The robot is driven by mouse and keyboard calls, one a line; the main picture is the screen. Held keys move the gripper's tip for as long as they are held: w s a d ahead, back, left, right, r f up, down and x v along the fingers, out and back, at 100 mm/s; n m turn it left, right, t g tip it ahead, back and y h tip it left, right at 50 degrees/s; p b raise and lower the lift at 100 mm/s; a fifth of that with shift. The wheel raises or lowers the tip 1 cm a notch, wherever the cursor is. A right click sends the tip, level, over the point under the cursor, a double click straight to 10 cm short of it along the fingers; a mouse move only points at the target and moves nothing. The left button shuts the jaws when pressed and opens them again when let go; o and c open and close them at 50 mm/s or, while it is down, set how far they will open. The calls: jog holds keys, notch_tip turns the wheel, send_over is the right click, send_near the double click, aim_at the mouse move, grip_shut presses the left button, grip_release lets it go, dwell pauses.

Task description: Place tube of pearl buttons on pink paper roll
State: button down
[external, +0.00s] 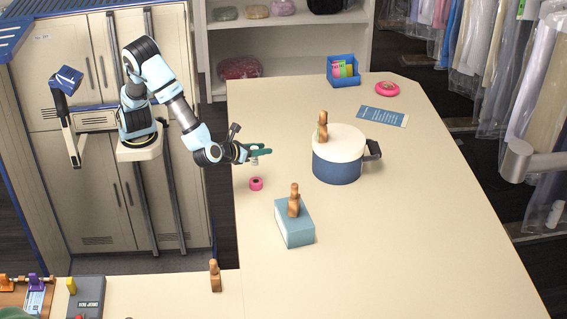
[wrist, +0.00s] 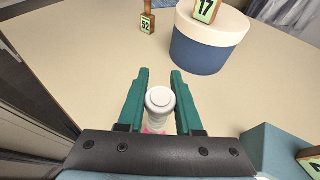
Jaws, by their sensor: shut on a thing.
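My gripper (external: 259,149) is shut on the tube of pearl buttons (external: 255,160), a small pale upright tube. In the wrist view its round white cap (wrist: 160,98) shows between the green fingers (wrist: 160,82). The pink paper roll (external: 256,184) lies on the table near its left edge, just below the tube in the external picture. A gap shows between the tube and the roll there. In the wrist view a bit of pink (wrist: 154,131) shows under the tube, mostly hidden by the tube and my gripper.
A round blue box with a cream lid (external: 337,168) stands to the right. A light blue box (external: 294,228) with a wooden piece on top stands nearer the front. A blue bin (external: 343,72), a pink ring (external: 387,89) and a blue card (external: 382,117) are at the back.

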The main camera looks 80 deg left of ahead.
jog(key=shift+f+p, duration=0.45)
jog(key=shift+f, duration=2.95)
jog(key=shift+f, duration=0.15)
jog(key=c, duration=0.6)
grip_release()
jog(key=b+v, duration=0.2)
jog(key=v, duration=1)
jog(key=shift+r+b, duration=0.2)
jog(key=shift+b, duration=0.2)
